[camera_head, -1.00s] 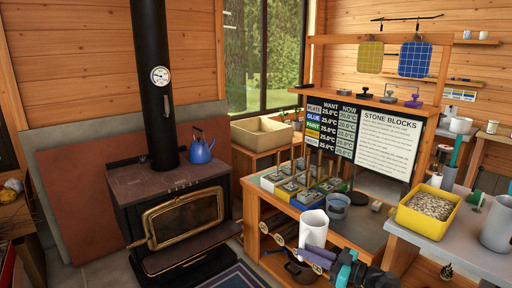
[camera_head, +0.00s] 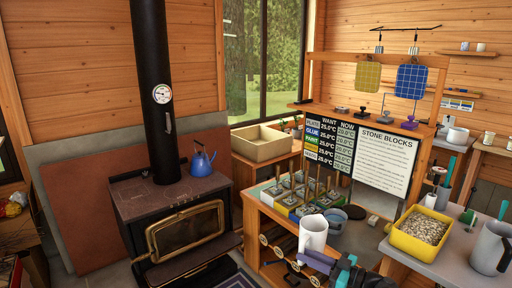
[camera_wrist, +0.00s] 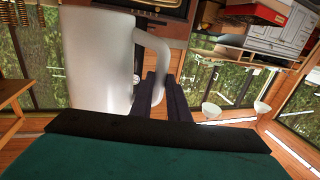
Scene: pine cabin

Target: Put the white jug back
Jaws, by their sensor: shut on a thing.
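The white jug (camera_head: 313,234) is held upright in the head view, in front of the bench with the stone blocks. It overlaps the bench in the picture; I cannot tell whether it touches anything. My gripper (camera_head: 318,258) is shut on the jug's handle, low in the head view. In the wrist view the jug (camera_wrist: 98,60) fills the upper left. Its handle (camera_wrist: 163,48) runs down to the dark fingers of my gripper (camera_wrist: 160,92), and its far side is hidden.
The bench (camera_head: 252,203) holds several stone blocks (camera_head: 293,196) with upright sticks, and a blue-grey pot (camera_head: 336,217). A yellow tray (camera_head: 394,240) of pebbles and a grey jug (camera_head: 490,248) stand on the right-hand table. A black stove (camera_head: 180,225) with a blue kettle (camera_head: 202,160) stands left.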

